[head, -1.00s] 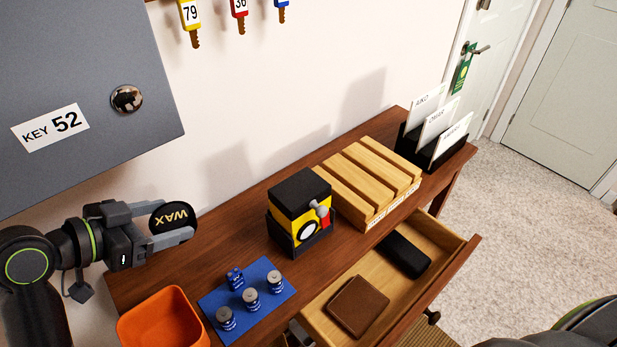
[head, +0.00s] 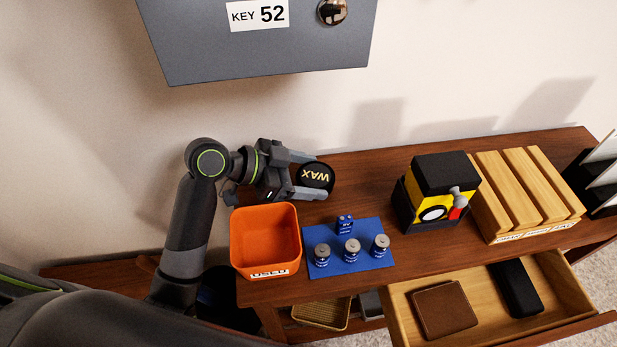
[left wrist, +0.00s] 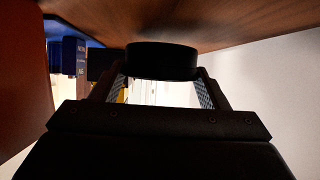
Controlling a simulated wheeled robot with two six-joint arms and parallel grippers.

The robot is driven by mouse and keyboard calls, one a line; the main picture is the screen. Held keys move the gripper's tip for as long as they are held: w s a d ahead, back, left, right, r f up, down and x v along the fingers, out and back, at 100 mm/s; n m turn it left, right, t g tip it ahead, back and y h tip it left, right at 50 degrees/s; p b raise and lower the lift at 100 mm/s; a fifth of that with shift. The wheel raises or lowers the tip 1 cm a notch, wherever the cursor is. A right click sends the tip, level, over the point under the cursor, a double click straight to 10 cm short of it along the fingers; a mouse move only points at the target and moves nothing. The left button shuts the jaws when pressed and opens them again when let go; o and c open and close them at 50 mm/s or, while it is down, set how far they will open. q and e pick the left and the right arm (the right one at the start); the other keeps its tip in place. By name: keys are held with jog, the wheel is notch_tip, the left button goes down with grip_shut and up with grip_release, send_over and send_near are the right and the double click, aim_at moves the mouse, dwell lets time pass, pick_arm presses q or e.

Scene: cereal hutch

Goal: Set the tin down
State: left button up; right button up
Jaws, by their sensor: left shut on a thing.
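A round black tin marked WAX (head: 315,178) is held between the fingers of my left gripper (head: 306,175), at the back left of the wooden desk (head: 370,180). Its lettered face is toward the head camera. In the left wrist view the tin (left wrist: 162,61) is a dark disc between the fingertips, close to the brown desk surface (left wrist: 225,22). I cannot tell whether it touches the wood. My right gripper is not in view.
An orange bin labelled USED (head: 265,240) and a blue mat (head: 350,262) with batteries stand in front of the tin. A yellow-black device (head: 440,195) and slotted wooden block (head: 525,190) are right. The drawer (head: 555,285) is open. A grey key cabinet (head: 255,50) hangs above.

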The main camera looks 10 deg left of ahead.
pick_arm(q)
jog(key=shift+f, duration=0.55)
jog(key=shift+f, duration=0.1)
jog(key=o, duration=0.7)
jog(key=shift+o, duration=0.2)
